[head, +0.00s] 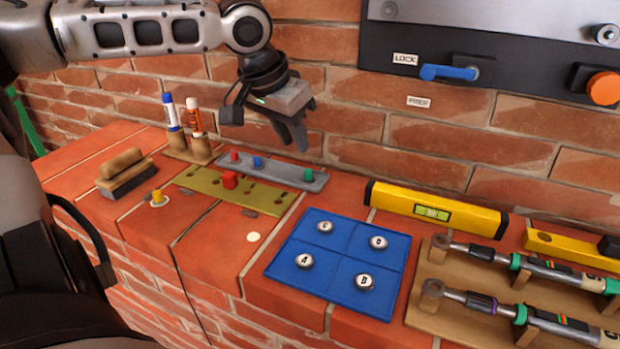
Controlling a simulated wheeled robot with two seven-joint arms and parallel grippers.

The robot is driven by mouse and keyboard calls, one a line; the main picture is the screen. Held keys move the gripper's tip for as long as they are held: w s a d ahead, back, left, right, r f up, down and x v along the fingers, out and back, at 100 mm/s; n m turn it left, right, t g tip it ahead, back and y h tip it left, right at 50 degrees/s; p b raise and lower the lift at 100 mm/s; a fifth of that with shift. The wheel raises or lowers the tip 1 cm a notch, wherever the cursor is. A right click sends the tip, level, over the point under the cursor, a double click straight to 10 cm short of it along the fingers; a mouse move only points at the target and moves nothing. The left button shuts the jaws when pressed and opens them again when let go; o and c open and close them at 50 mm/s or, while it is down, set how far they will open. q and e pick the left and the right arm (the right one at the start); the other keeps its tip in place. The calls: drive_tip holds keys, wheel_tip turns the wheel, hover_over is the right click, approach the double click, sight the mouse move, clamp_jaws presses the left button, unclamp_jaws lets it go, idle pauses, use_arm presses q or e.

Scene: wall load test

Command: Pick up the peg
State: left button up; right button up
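Small coloured pegs stand in a grey tray (290,176) by the wall: a red peg (234,156), a blue peg (257,162) and a green peg (308,175). An olive plate (262,196) with holes lies in front, with a red block-like piece (229,181) on it. A yellow peg-like piece (157,197) stands on a pale round base at the left. Which one is the task's peg, I cannot tell. My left gripper (294,140) points down above the grey tray, apart from it. Its finger gap is unclear. My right gripper is out of view.
A brush (124,180) and two upright markers (195,117) stand at the left. A blue mat (330,285) with several lettered discs, a yellow level (436,212) and a wooden rack (422,312) of tools fill the right. A brick wall with a panel rises behind.

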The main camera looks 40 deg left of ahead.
sight(307, 171)
use_arm(q)
drive_tip(key=b+x, duration=0.1)
drive_tip(key=x, duration=0.7)
drive_tip(key=shift+d+f, duration=0.1)
clamp_jaws()
